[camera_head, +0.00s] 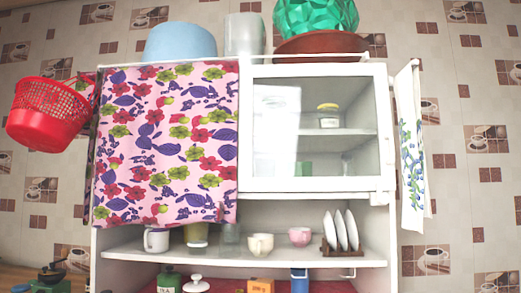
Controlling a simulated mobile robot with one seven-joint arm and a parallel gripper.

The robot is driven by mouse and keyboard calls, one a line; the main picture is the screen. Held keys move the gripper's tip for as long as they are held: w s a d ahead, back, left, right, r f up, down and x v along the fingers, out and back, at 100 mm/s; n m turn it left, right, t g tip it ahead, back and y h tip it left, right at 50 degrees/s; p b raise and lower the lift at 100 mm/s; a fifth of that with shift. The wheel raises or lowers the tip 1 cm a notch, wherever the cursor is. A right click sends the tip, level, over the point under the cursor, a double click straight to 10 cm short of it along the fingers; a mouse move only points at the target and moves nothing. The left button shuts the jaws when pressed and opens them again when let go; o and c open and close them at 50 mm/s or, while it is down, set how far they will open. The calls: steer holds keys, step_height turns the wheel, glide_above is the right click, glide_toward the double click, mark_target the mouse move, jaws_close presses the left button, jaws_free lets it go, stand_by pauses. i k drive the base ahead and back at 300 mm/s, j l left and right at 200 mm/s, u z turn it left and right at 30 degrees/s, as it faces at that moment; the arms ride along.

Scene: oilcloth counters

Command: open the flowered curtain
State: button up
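The flowered curtain (165,140) is pink with red, green and purple flowers. It hangs from a thin rod along the top front of the white cupboard, in the head view. It is drawn flat across the upper left part and hides whatever is behind it. Its lower edge hangs just above the open shelf. My gripper is not in the head view.
The glass door (312,125) on the right is shut. Cups and a plate rack (341,235) stand on the open shelf (280,260). A red basket (48,112) hangs at left, a white towel (410,145) at right. Bowls and containers stand on top.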

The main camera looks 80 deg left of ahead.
mark_target(167, 155)
steer(key=u, duration=3.05)
